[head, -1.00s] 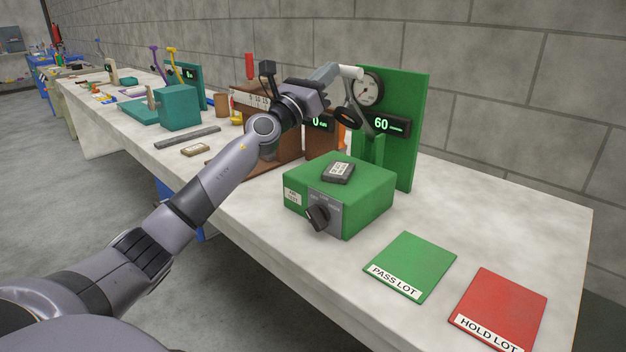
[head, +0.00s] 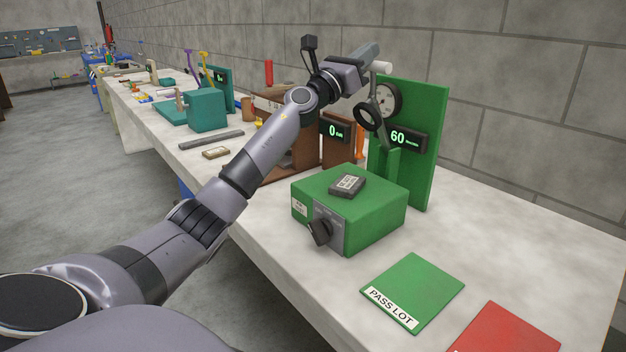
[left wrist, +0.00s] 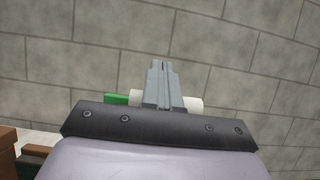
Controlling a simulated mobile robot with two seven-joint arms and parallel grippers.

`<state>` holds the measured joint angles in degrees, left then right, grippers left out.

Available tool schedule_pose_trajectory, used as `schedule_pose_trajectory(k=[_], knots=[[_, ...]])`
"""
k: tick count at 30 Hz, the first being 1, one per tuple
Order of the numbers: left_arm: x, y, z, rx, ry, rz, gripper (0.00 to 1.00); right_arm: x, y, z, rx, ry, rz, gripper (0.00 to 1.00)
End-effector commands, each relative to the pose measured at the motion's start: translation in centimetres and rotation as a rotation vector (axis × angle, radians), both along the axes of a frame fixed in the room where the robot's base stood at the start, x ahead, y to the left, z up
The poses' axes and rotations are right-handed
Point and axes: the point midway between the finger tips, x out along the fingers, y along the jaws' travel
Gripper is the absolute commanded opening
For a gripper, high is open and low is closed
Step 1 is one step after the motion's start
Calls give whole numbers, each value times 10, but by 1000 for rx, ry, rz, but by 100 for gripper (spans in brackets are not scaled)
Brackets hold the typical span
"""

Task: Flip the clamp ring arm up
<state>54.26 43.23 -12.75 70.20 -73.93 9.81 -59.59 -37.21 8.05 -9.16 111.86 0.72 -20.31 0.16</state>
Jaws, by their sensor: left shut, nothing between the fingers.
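The clamp ring arm (head: 383,103) is a grey lever with a dark ring (head: 368,114) and a white crossbar handle (head: 381,66) at its top. It stands up, slightly tilted, in front of the green panel (head: 428,150) behind the green box (head: 380,205). My left gripper (head: 370,53) is shut and empty, right by the handle at its upper left. In the left wrist view the closed fingers (left wrist: 163,85) cross in front of the white handle (left wrist: 194,104); I cannot tell if they touch it. My right gripper is out of view.
The panel carries a round gauge (head: 387,98) and a display reading 60 (head: 397,137). A dark block (head: 347,186) lies on the green box, which has a black knob (head: 319,232). A brown fixture (head: 290,150) stands left. Green (head: 412,290) and red (head: 508,330) mats lie in front.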

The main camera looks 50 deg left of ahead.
Motion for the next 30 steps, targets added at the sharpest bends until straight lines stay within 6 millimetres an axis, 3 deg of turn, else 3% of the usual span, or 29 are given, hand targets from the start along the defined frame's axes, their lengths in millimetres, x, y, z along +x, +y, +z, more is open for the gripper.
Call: schedule_pose_trajectory(k=[22,30], knots=[[2,-1,2,0,4,-2,0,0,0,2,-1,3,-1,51],[-4,6,16,0,2,-4,0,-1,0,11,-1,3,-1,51]])
